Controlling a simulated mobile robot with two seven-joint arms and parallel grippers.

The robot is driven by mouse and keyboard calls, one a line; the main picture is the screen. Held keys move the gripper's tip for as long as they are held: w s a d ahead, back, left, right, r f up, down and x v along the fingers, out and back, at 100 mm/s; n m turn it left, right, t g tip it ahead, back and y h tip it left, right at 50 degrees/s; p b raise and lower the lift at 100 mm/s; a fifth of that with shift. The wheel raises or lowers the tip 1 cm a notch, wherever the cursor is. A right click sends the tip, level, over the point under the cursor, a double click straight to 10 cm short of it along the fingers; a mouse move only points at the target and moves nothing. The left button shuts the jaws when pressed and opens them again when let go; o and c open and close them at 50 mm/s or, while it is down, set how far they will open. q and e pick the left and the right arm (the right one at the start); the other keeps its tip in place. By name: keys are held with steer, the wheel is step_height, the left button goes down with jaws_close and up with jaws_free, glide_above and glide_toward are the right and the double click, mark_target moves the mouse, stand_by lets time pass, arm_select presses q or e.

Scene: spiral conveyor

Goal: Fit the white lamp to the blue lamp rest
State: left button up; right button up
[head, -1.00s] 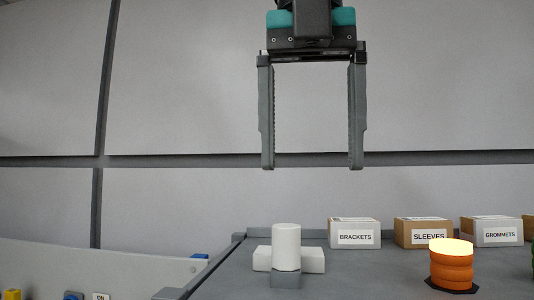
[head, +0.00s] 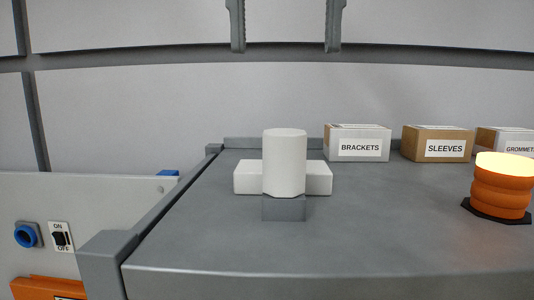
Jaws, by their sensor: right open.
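A white cylinder (head: 285,163), which looks like the white lamp, stands upright on a small grey block (head: 284,209) on the grey table. A white bar (head: 247,178) shows on both sides behind it. My right gripper (head: 286,46) is open and empty, high above the cylinder in the picture, with only its two fingers in view. A round blue fitting (head: 26,235) sits on the light panel at left, and a small blue piece (head: 168,173) shows behind the panel's top edge. I cannot tell which, if either, is the blue lamp rest. My left gripper is out of view.
An orange ribbed lamp with a glowing top (head: 503,185) stands on a dark base at right. Boxes labelled brackets (head: 358,143), sleeves (head: 437,143) and grommets (head: 508,140) line the back. An on/off switch (head: 61,237) is on the left panel. The table front is clear.

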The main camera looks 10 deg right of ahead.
mark_target(284, 167)
steer(key=shift+w+f, duration=0.1)
steer(key=shift+f, duration=0.65)
steer(key=shift+w+d+f, duration=0.1)
steer(key=shift+w+f, duration=0.15)
steer(key=shift+f, duration=1.85)
steer(key=shift+w+d+f, duration=0.1)
steer(key=shift+w+f, duration=0.15)
steer(key=shift+f, duration=1.9)
steer(key=shift+w+d+f, duration=0.1)
steer(key=shift+w+f, duration=0.15)
steer(key=shift+f, duration=1.85)
steer(key=shift+c, duration=0.2)
steer(key=c, duration=1.3)
steer(key=o, duration=1.3)
steer(key=shift+o, duration=0.2)
steer(key=shift+r, duration=0.15)
